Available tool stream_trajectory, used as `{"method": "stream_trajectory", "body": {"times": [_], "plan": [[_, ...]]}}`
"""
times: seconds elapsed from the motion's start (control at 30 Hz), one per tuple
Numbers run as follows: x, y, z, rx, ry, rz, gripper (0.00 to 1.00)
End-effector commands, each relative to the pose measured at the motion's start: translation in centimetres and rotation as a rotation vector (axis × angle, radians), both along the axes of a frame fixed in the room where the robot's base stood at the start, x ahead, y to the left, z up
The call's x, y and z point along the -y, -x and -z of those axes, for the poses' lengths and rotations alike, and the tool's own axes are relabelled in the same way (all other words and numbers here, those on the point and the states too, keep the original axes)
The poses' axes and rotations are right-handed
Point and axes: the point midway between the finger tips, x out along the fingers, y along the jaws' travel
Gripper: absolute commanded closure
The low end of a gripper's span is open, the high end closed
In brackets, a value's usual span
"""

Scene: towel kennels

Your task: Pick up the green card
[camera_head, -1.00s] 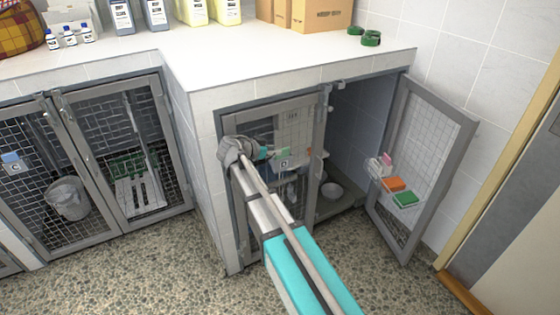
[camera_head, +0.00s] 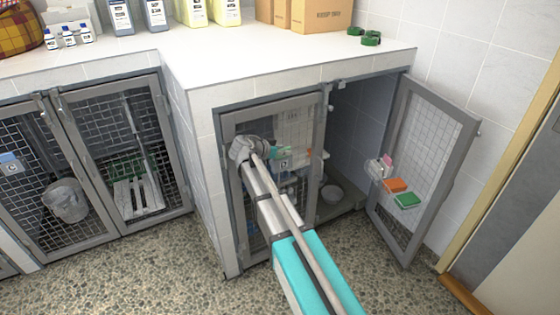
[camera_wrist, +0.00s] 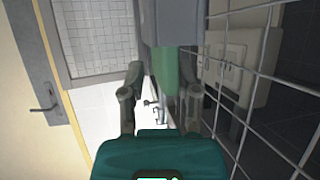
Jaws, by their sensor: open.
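A green card (camera_head: 283,150) shows small in the head view at the holder on the front of the closed kennel door. In the wrist view the green card (camera_wrist: 165,72) projects from a grey holder (camera_wrist: 172,24). My gripper (camera_wrist: 160,98) is open, with one finger on each side of the card's line. I cannot tell whether either finger touches it. In the head view my gripper (camera_head: 270,153) is beside the holder, to its left, and its fingers are hard to make out.
The closed mesh door (camera_wrist: 255,100) runs close along the right in the wrist view. The neighbouring kennel stands open, its door (camera_head: 425,150) swung right, with an orange block (camera_head: 395,185) and a green block (camera_head: 407,200) on it.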

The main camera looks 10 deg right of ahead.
Motion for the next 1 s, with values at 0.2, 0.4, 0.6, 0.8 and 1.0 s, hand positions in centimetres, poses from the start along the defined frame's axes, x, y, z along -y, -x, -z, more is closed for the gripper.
{"method": "stream_trajectory", "body": {"times": [0.2,0.4,0.6,0.8,1.0], "plan": [[-0.04,0.01,-0.02,0.000,0.000,0.000,0.58],[-0.05,0.02,-0.03,0.000,0.000,0.000,0.71],[-0.06,0.02,-0.02,0.000,0.000,0.000,1.00],[-0.03,0.06,-0.03,0.000,0.000,0.001,1.00],[0.02,0.10,-0.03,-0.001,0.002,0.001,1.00]]}}
